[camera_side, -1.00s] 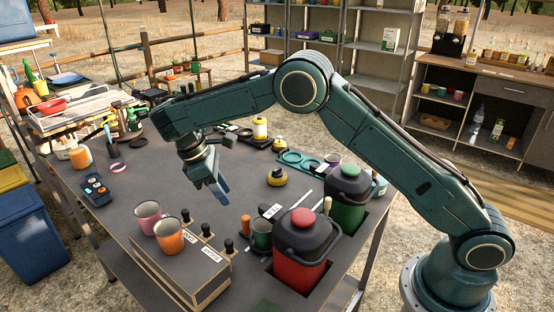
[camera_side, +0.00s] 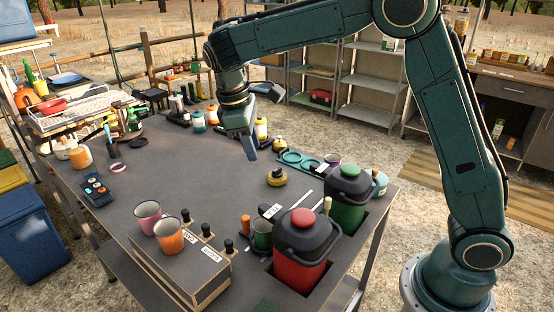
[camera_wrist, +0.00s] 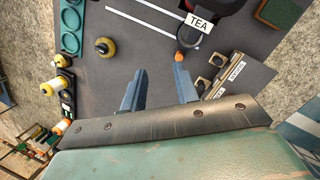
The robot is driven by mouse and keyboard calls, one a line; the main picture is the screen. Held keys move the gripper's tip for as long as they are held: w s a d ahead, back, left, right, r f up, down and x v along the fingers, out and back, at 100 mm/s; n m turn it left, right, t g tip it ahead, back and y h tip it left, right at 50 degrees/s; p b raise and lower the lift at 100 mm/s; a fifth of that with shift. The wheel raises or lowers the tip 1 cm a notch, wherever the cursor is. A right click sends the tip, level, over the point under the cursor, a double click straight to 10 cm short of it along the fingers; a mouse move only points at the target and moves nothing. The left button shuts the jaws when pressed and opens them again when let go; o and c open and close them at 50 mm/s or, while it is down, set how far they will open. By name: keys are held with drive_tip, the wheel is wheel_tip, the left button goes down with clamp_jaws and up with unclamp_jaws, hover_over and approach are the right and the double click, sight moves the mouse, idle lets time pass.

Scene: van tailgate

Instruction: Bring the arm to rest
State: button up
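My gripper (camera_side: 247,148) hangs above the far middle of the dark worktable (camera_side: 190,185), pointing down, clear of the top. In the wrist view, its two blue fingers (camera_wrist: 160,88) stand apart with nothing between them. My arm reaches in from the right, with its elbow high at the top of the side view. A yellow-and-black round pot (camera_side: 277,178) sits on the table to the right of and below the gripper in the side view. It also shows in the wrist view (camera_wrist: 104,47).
A red canister (camera_side: 300,262) and a green canister (camera_side: 347,200) sit in cutouts at the right. Bottles line the far edge. The table's middle is clear.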

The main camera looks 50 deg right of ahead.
drive_tip(key=s+d+r+m+t, duration=0.2)
drive_tip(key=s+d+r, duration=0.2)
drive_tip(key=s+r, duration=0.25)
drive_tip(key=s+f+m+t+y, duration=0.1)
drive_tip(key=s+m+t, duration=0.3)
drive_tip(key=s, duration=1.6)
drive_tip(key=shift+s+f+m+t+y, duration=0.2)
drive_tip(key=shift+s+m+t+y, duration=0.15)
drive_tip(key=shift+y, duration=0.45)
